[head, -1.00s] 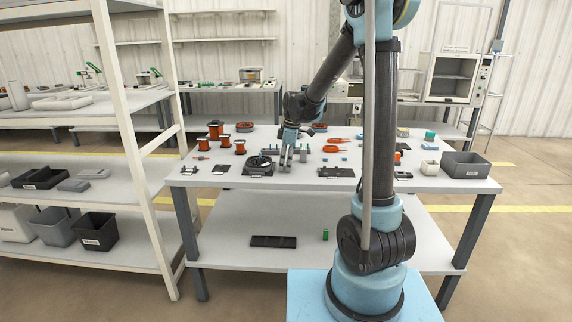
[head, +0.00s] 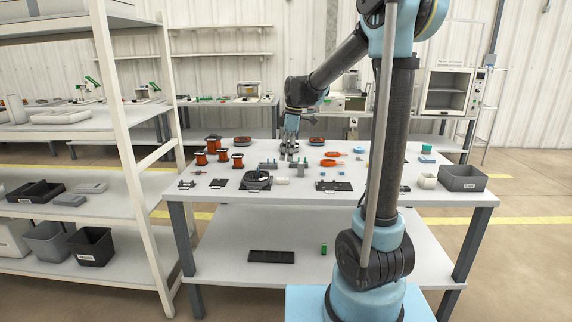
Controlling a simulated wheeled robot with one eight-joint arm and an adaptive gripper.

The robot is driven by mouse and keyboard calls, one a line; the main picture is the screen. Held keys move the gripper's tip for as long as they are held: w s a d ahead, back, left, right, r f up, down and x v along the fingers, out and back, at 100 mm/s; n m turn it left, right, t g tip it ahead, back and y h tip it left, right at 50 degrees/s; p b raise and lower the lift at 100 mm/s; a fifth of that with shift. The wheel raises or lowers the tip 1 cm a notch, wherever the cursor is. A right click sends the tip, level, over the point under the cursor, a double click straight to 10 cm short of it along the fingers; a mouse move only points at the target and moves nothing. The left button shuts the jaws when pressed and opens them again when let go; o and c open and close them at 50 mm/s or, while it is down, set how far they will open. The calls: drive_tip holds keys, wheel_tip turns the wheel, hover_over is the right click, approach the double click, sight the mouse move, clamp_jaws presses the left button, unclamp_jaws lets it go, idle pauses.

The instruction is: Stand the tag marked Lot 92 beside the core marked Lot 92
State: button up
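My gripper (head: 290,154) points down over the middle of the table, behind the front row of parts. It is small in the head view, so I cannot tell whether its fingers are open or shut. A dark round part on a black base (head: 257,180) with a small white label sits near the front edge. A small white piece (head: 282,181) lies just right of it. Toroid-like cores, one orange and dark (head: 242,141), lie at the back. No lettering is readable, so I cannot tell which tag or core is Lot 92.
Orange wire spools (head: 223,154) stand at the left of the white table (head: 380,199). Black plates (head: 333,186) lie along the front edge. Orange-handled tools (head: 333,162) lie right of my gripper.

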drive_tip(key=s+d+r+m, duration=0.2)
drive_tip(key=s+d+m, duration=0.2)
drive_tip(key=s+d, duration=0.45)
drive_tip(key=s+d+f+m, duration=0.3)
drive_tip(key=s+f+m, duration=0.1)
drive_tip(key=s, duration=0.3)
drive_tip(key=s+d+f+m+t+h, duration=0.1)
drive_tip(key=s+d+f+m, duration=0.3)
drive_tip(key=s, duration=0.4)
drive_tip(key=s+d+f+m+t, duration=0.1)
drive_tip(key=s+d+f+m, duration=0.3)
drive_tip(key=s, duration=0.4)
drive_tip(key=shift+d+f+m+h, duration=0.25)
drive_tip(key=shift+f+m+h, duration=0.15)
drive_tip(key=shift+f+m, duration=0.35)
drive_tip(key=shift+s, duration=0.1)
